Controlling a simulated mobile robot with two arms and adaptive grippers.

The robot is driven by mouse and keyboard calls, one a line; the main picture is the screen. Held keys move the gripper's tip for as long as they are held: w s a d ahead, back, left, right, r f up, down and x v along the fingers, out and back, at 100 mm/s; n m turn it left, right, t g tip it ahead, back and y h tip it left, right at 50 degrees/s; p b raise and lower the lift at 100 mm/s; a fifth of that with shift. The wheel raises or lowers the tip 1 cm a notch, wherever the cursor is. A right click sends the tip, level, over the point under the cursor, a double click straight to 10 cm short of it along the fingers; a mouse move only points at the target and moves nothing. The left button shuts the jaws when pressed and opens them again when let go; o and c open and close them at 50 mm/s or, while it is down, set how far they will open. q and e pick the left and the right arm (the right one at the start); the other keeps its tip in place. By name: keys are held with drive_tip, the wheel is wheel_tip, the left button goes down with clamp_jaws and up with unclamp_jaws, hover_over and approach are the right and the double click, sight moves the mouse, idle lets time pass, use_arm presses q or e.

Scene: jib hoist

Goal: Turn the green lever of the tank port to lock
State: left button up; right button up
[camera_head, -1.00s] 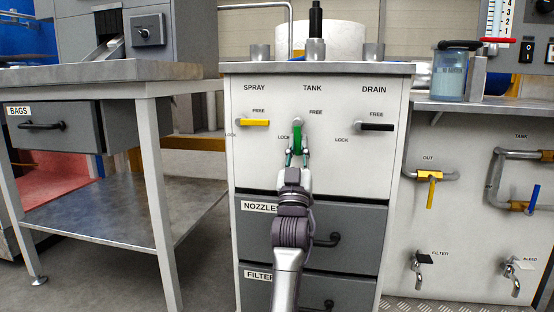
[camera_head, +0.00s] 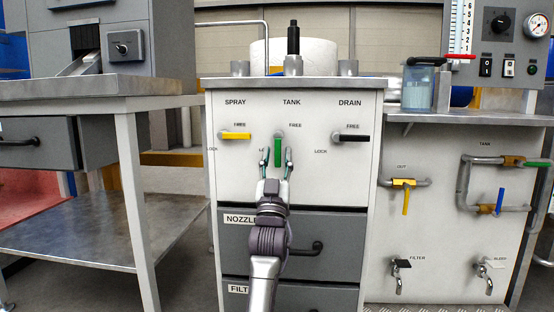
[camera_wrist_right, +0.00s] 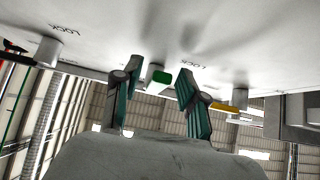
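The green lever (camera_head: 278,152) of the tank port hangs straight down from its pivot on the white cabinet front, under the TANK label (camera_head: 291,102). FREE is printed to the upper right of the pivot; LOCK, at lower left, is partly hidden by my finger. My right gripper (camera_head: 276,161) is open, with one finger on each side of the lever's lower part and visible gaps to it. In the right wrist view the green lever (camera_wrist_right: 161,77) shows end-on between the spread fingers (camera_wrist_right: 158,85). My left gripper is not in view.
The yellow SPRAY lever (camera_head: 236,136) and black DRAIN lever (camera_head: 353,138) point right, either side of the green one. Below are grey drawers with handles (camera_head: 318,247). A metal table (camera_head: 90,90) stands left; a panel with pipes and valves (camera_head: 405,185) stands right.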

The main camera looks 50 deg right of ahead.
drive_tip(key=shift+s+a+f, duration=0.1)
drive_tip(key=shift+s+f, duration=0.05)
drive_tip(key=shift+f, duration=0.05)
drive_tip(key=v, duration=0.7)
idle(0.4)
